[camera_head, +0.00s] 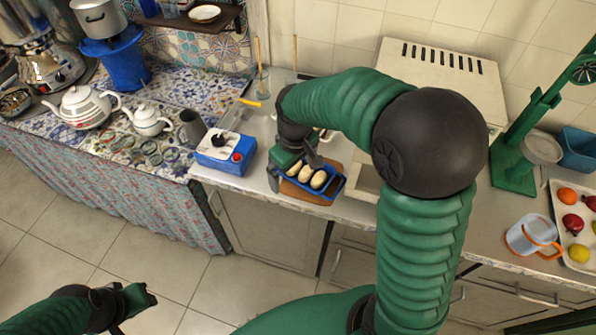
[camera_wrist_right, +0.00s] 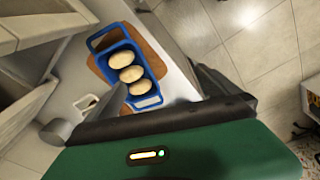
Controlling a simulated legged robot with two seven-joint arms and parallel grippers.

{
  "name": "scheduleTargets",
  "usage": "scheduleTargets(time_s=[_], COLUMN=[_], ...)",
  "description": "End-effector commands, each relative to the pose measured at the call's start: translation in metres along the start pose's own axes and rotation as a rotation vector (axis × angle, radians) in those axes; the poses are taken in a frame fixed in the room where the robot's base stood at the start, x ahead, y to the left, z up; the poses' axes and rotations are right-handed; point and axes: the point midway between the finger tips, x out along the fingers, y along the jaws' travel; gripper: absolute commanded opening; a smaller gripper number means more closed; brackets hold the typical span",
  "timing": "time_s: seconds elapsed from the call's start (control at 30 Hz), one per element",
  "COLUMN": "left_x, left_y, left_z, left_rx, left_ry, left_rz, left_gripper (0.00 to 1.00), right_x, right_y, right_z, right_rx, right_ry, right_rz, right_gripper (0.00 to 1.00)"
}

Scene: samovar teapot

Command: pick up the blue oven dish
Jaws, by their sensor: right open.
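The blue oven dish (camera_head: 337,187) sits on a brown wooden board on the counter. It holds three pale oval pieces of food. It also shows in the right wrist view (camera_wrist_right: 112,48), with looped handles at its ends. My right gripper (camera_head: 293,169) is open and empty, close over the dish's left end in the head view. In the right wrist view its two fingers (camera_wrist_right: 160,88) are apart, with the near end of the dish between them; I cannot tell whether they touch it. My left gripper (camera_head: 138,302) is low at the left, away from the counter.
A blue-and-white appliance (camera_head: 226,152) with a red knob stands left of the dish. The brown board (camera_head: 334,162) extends beyond the dish. A clear cup with orange trim (camera_head: 530,238) and a fruit tray (camera_head: 574,262) are at the right. A green stand (camera_head: 515,170) is behind them.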

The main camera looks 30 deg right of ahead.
Motion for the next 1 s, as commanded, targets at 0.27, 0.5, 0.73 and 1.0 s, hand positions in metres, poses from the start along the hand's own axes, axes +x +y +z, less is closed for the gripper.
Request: scheduleTargets(time_s=[0.27, 0.5, 0.73, 1.0], left_x=[-0.008, -0.005, -0.005, -0.008], left_y=[0.0, 0.0, 0.0, 0.0], left_z=[-0.002, -0.001, -0.001, -0.002], left_rx=[0.001, 0.001, 0.0, 0.0], left_ry=[0.0, 0.0, 0.0, 0.0], left_rz=[0.0, 0.0, 0.0, 0.0], left_gripper=[0.36, 0.36, 0.36, 0.36], right_x=[-0.038, 0.005, 0.059, 0.094], right_y=[0.085, 0.08, 0.076, 0.076], right_z=[-0.041, -0.039, -0.034, -0.029], right_rx=[-0.177, -0.193, -0.191, -0.191], right_ry=[-0.089, -0.101, -0.099, -0.097], right_rz=[-0.056, -0.058, -0.055, -0.058], right_gripper=[1.0, 1.0, 1.0, 1.0])
